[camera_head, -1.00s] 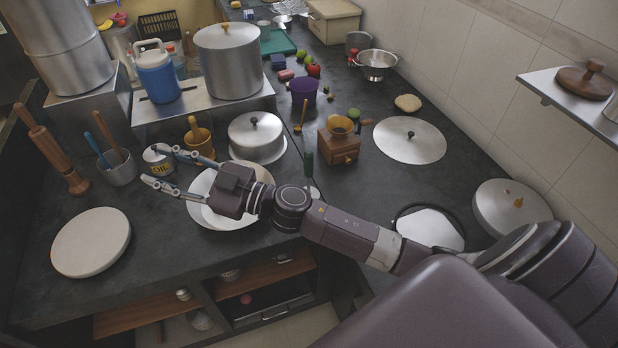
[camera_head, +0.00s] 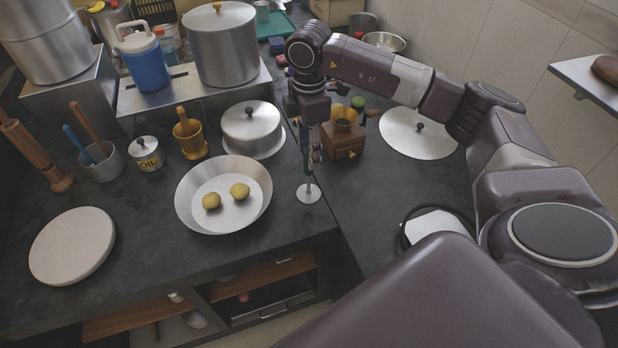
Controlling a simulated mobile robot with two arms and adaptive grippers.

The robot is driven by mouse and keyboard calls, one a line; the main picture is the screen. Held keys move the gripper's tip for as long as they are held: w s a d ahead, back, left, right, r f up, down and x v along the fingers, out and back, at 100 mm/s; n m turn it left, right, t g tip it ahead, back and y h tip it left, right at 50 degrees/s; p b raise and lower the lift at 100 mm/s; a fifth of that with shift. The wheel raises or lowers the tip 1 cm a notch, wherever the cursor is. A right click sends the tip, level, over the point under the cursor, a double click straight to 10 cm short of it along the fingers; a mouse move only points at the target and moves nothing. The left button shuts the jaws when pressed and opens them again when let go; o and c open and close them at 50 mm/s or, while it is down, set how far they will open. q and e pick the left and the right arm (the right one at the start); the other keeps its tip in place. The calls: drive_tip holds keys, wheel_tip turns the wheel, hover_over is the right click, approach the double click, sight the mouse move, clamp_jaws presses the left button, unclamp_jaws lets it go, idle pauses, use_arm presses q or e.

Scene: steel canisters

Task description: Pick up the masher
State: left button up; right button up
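The masher (camera_head: 308,193) stands upright on the dark counter, its round flat metal plate at the bottom. It is just right of a wide metal pan. My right gripper (camera_head: 312,158) points straight down over the masher, with its fingers at the handle. The fingers and wrist hide most of the handle, so I cannot tell whether they are shut on it or only beside it. My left gripper is not in view.
The metal pan (camera_head: 183,200) holds two yellowish round items. A lidded pot (camera_head: 250,130) and a wooden grinder (camera_head: 345,147) stand close behind my gripper. A round pale board (camera_head: 72,246) lies at the left. The counter's front edge runs near the masher.

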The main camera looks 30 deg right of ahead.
sight(309, 173)
wheel_tip(309, 173, down, 6)
drive_tip(key=p, duration=0.2)
drive_tip(key=shift+w+d+f+p, duration=0.1)
drive_tip(key=shift+w+f+p, duration=0.1)
drive_tip(key=shift+p, duration=0.15)
drive_tip(key=shift+f, duration=0.5)
clamp_jaws()
